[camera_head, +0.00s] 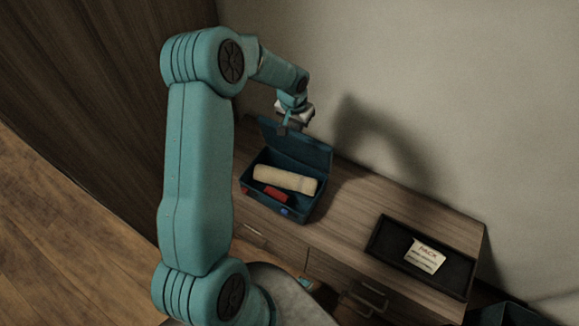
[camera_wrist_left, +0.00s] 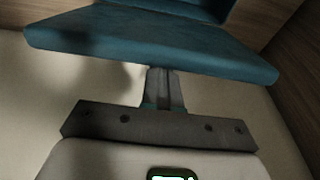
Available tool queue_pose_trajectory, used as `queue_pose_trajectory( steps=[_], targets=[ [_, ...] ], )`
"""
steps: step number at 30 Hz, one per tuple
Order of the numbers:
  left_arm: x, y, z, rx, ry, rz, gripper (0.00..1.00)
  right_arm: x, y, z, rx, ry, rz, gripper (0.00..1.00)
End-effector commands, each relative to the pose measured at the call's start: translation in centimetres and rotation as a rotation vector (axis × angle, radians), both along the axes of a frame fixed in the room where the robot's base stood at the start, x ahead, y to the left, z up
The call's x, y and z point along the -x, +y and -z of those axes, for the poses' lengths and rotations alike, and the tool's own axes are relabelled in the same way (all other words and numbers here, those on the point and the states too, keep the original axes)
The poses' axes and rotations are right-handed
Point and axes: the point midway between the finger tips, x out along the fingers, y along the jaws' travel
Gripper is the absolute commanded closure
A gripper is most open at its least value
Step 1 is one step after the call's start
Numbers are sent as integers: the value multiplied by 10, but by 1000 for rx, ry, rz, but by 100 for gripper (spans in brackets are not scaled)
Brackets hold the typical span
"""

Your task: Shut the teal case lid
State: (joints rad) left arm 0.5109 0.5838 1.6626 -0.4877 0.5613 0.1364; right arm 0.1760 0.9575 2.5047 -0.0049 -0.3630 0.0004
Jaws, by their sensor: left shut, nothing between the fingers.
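The teal case (camera_head: 264,205) sits on the wooden cabinet top against the wall. Its lid (camera_head: 306,150) stands open, raised at the back edge and leaning toward the wall. A cream cylinder (camera_head: 286,180) and a red item (camera_head: 276,195) lie inside the case. My left gripper (camera_head: 282,130) is shut and empty at the upper left part of the lid. In the left wrist view the shut fingers (camera_wrist_left: 163,74) point at the lid's edge (camera_wrist_left: 150,48); I cannot tell whether they touch it. My right gripper is not in view.
A black tray (camera_head: 380,240) holding a card marked PACK (camera_head: 426,255) lies on the cabinet top (camera_head: 345,215) to the right. Bare wood lies between case and tray. The wall (camera_head: 430,110) rises close behind the lid.

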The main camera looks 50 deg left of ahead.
Motion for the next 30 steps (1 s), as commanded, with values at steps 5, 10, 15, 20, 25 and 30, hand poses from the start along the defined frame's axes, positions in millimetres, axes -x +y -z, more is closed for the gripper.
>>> queue_pose_trajectory(
  steps=[5, 10, 15, 20, 25, 30],
  targets=[
    [13, -5, 12, 9, 23, 3, 100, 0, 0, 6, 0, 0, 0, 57],
    [10, -4, 3, 7, 17, 3, 100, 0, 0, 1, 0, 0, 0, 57],
    [9, -4, -13, 5, 12, 2, 100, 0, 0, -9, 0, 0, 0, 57],
    [9, -4, -28, 5, 11, 2, 100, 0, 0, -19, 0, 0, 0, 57],
    [8, -4, -44, 4, 9, 4, 100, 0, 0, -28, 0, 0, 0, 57],
    [8, -4, -59, 4, 8, 4, 100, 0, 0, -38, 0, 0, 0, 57]
  ],
)
